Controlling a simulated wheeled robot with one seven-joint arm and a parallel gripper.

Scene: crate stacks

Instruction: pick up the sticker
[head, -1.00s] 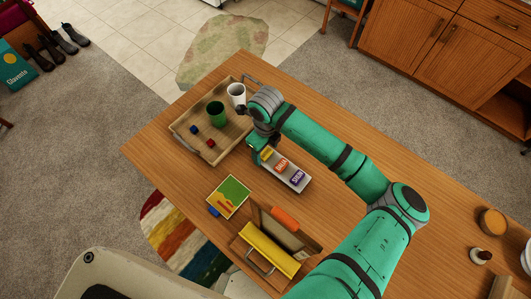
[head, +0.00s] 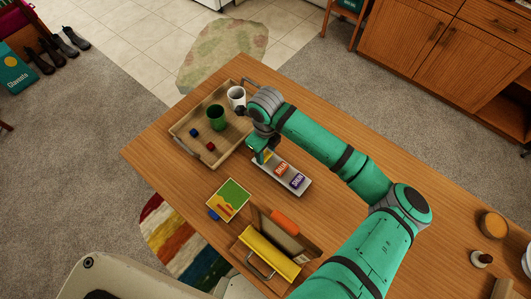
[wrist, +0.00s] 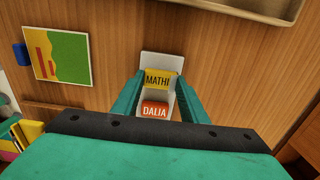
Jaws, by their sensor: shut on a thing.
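A yellow sticker marked MATHI (wrist: 158,79) sits between the fingertips of my gripper (wrist: 159,80) in the wrist view. My gripper is shut on it. In the head view my gripper (head: 262,149) is over the far end of a narrow white tray (head: 306,187), and the yellow sticker is mostly hidden there. A red sticker marked DALIA (wrist: 154,110) lies behind the yellow one, nearer my palm. It also shows in the head view (head: 281,169), beside a purple sticker (head: 297,181). I cannot tell whether the yellow sticker is clear of the tray.
A wooden tray (head: 178,133) with a green cup (head: 215,117), a white cup (head: 236,96) and small red and blue cubes is at the far left. A picture card (head: 229,200) and a wooden carrier (head: 237,247) with a yellow item are nearer. Bare tabletop lies between.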

